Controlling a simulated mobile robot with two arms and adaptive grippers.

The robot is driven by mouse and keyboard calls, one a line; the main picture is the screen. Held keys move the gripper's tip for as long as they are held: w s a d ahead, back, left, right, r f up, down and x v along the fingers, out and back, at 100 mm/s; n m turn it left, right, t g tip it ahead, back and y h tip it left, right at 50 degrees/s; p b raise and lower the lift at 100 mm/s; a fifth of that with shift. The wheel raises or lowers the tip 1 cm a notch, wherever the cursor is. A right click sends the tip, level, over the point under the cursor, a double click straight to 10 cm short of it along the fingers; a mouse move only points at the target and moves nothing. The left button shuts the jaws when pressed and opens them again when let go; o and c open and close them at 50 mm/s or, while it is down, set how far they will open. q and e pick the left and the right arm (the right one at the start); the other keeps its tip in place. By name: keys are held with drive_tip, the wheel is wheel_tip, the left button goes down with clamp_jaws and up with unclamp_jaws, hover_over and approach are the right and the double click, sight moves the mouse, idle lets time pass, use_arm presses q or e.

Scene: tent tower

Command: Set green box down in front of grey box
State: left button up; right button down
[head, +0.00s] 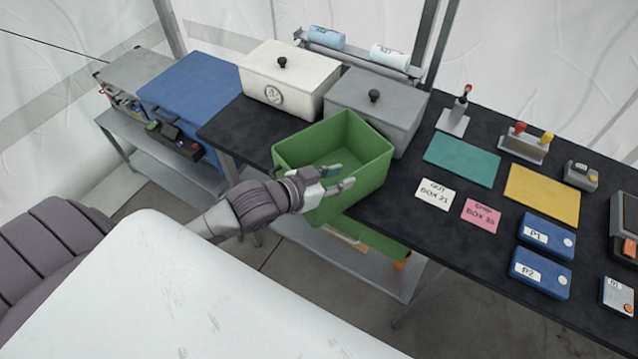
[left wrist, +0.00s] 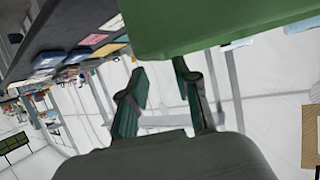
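The open, empty green box (head: 362,178) is at the front edge of the black table (head: 400,222), in front of the lidded grey box (head: 378,103). Its near part covers the table edge; I cannot tell how far its base rests on the table. My left gripper (head: 343,178) is at the near left corner of the green box, fingers spread. In the left wrist view the two fingers (left wrist: 160,78) stand apart with nothing seen between them, and the green box (left wrist: 215,25) fills the top just past the tips. Contact is unclear. My right gripper is out of view.
A white lidded box (head: 290,75) with a gauge stands left of the grey box. Green (head: 462,160) and yellow (head: 542,195) mats, cards and blue cases (head: 540,272) lie to the right. A blue chest (head: 195,95) is at far left. A metal shelf (head: 340,255) is below.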

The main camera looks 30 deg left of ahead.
use_arm(q)
drive_tip(key=b+v, duration=0.1)
drive_tip(key=v, duration=0.6)
drive_tip(key=shift+s+a, duration=0.1)
